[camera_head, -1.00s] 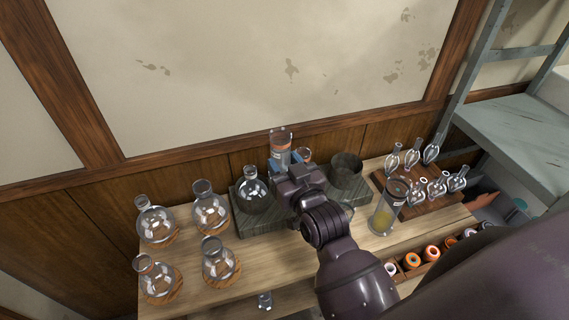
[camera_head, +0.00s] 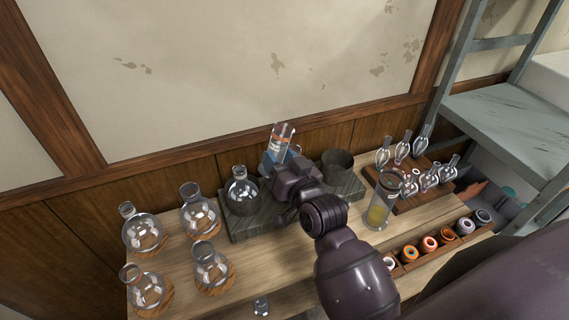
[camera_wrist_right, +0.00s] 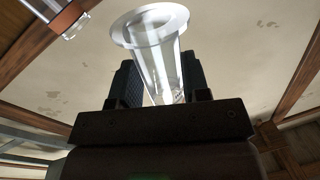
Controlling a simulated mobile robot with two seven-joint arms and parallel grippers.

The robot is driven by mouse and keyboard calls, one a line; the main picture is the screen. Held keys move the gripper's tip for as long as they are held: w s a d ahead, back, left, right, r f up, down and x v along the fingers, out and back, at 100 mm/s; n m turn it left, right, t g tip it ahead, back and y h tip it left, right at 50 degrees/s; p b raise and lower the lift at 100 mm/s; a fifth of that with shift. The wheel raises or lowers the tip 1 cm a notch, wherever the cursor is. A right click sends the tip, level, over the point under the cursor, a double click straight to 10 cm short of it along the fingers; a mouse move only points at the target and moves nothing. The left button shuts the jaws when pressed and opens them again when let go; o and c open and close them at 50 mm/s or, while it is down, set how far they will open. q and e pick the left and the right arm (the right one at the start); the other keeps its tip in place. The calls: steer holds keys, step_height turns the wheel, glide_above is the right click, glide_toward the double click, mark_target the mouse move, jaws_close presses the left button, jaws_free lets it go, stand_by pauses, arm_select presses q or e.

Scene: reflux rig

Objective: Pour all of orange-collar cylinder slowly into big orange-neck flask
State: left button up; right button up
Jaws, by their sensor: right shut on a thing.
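In the right wrist view the jaws (camera_wrist_right: 158,88) are around clear glass with a flared rim (camera_wrist_right: 150,24). No liquid can be made out in it. My left gripper is not in view.
A small flask (camera_head: 241,188) sits in the stand's left well, and the right well (camera_head: 337,163) looks empty. Several round flasks stand at left. A cylinder with yellow liquid (camera_head: 380,209), a rack of glass bulbs (camera_head: 422,190) and a collar tray (camera_head: 441,248) are at right.

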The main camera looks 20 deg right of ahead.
steer(key=w+f+y, duration=0.2)
steer(key=w+f+m+y+b, duration=0.1)
steer(key=f+y, duration=0.1)
steer(key=shift+w+a+f, duration=0.2)
steer(key=shift+w+f, duration=0.1)
steer(key=shift+w, duration=0.05)
steer(key=m, duration=0.5)
steer(key=shift+w+f+m, duration=0.15)
steer(key=shift+f+m, duration=0.1)
steer(key=shift+m, duration=0.05)
steer(key=shift+r, duration=0.1)
